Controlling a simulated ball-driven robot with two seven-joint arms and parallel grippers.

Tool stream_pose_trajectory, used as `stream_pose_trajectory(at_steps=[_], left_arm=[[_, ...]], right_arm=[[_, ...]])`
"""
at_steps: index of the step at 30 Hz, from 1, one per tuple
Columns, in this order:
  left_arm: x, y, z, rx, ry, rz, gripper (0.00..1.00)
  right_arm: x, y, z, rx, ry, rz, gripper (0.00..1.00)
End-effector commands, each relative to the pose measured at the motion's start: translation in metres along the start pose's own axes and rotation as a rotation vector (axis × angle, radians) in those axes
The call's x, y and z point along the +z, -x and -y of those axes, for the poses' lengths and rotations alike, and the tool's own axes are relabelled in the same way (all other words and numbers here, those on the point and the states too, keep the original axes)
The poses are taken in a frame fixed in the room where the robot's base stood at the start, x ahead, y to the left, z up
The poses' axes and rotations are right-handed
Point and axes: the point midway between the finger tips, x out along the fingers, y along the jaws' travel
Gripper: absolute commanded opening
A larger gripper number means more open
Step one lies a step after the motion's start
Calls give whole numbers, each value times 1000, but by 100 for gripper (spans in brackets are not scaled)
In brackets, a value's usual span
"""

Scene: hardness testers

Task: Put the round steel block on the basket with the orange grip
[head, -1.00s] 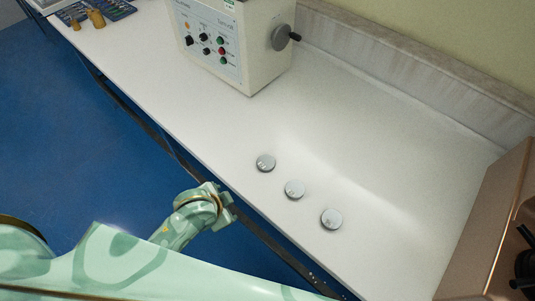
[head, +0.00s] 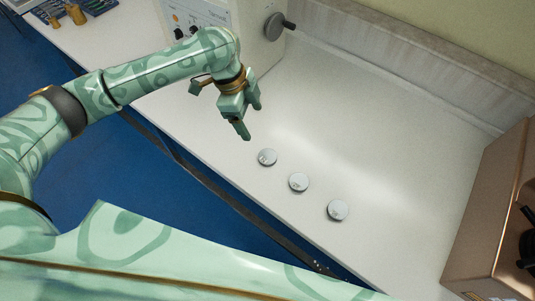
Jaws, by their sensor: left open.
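Three round steel blocks lie flat in a slanted row on the white bench: one at the upper left (head: 267,157), one in the middle (head: 299,182) and one at the lower right (head: 338,210). They look alike, and their small markings are too fine to read. My left gripper (head: 251,121) is open and empty. It hangs above the bench, just up and left of the upper left block, apart from it. My right gripper is not in view. No basket with an orange grip shows.
A cream machine (head: 262,35) with a control panel and side knob stands behind my left gripper. A copper-brown box (head: 492,215) stands at the right. Brass pieces (head: 75,14) lie at the far upper left. The bench (head: 390,135) right of the blocks is clear.

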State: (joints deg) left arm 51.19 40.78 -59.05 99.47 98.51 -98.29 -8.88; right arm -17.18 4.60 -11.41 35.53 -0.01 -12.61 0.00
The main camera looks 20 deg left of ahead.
Motion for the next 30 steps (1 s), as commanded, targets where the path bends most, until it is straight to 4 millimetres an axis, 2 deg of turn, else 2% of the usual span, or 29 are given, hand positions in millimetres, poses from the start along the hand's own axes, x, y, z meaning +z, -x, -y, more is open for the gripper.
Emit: stream_pose_trajectory(at_steps=[2,4,12,15,23,30], left_arm=[[4,5,2,15,-1,7,76],[5,-3,2,24,-1,7,76],[6,-71,0,27,2,3,76],[5,-89,-1,26,1,3,76],[4,-107,-1,21,1,3,76],[6,-146,-6,25,1,3,76]], right_arm=[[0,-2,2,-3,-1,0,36],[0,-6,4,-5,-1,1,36],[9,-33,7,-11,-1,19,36],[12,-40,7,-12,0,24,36],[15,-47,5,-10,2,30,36],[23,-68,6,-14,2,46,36]])
